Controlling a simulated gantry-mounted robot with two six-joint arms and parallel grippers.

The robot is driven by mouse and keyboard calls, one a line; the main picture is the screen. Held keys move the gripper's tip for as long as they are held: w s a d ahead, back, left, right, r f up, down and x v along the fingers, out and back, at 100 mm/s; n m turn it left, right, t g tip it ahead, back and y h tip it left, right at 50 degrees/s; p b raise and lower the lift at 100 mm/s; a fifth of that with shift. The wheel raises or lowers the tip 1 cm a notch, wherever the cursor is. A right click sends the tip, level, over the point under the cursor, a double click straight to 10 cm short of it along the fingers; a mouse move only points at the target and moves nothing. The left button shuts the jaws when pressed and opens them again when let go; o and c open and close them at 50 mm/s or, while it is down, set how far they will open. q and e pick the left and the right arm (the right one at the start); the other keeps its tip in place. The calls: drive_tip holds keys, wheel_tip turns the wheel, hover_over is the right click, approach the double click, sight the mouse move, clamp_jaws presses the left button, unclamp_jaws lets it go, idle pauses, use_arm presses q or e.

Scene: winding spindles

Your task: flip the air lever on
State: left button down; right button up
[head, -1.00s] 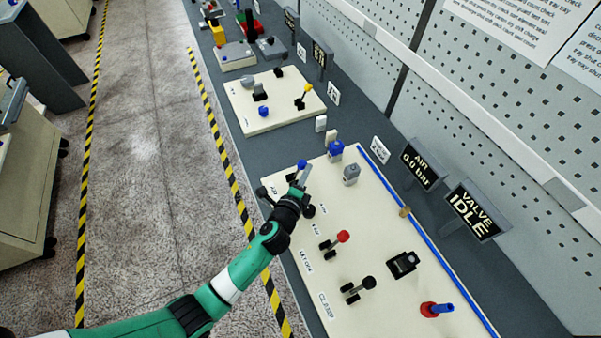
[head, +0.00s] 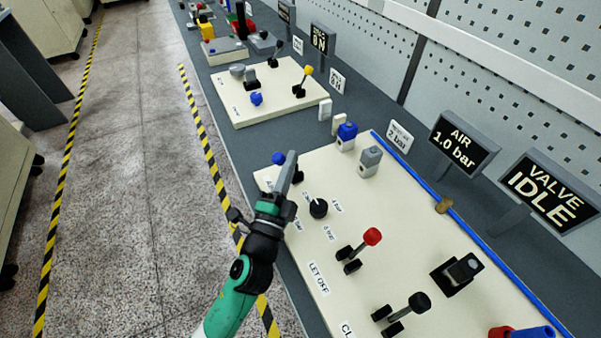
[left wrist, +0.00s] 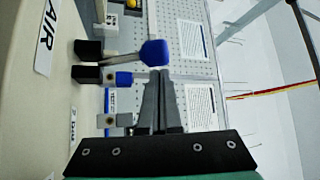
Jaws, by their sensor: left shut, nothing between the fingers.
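The air lever has a blue knob (head: 278,158) and stands at the far left corner of the cream panel (head: 375,205). In the left wrist view its blue knob (left wrist: 153,53) and thin shaft reach from a black base (left wrist: 88,48) beside the AIR label (left wrist: 45,38). My left gripper (head: 291,156) is shut and empty, its tips close beside the knob. In the left wrist view the fingertips (left wrist: 160,76) lie just by the knob; I cannot tell if they touch. The gripper partly hides the lever's base in the head view. The air display (head: 460,143) reads 1.0 bar. My right gripper is not in view.
A black dial (head: 318,208), a red-knobbed lever (head: 371,237) and a black-knobbed lever (head: 419,302) stand nearer on the panel. Blue (head: 347,131) and grey (head: 371,156) fittings are right of the gripper. The valve display (head: 553,192) reads IDLE.

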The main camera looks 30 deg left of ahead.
use_arm(q)
drive_tip(key=shift+s+a+f, duration=0.15)
drive_tip(key=shift+s+a, duration=0.1)
drive_tip(key=shift+s, duration=0.1)
drive_tip(key=shift+s, duration=0.1)
idle(0.5)
drive_tip(key=b+v, duration=0.1)
drive_tip(key=v, duration=1)
drive_tip(key=shift+s+d+f+b, duration=0.1)
drive_tip(key=shift+s+f+b, duration=0.05)
drive_tip(key=shift+s+b, duration=0.2)
drive_tip(key=shift+w, duration=0.1)
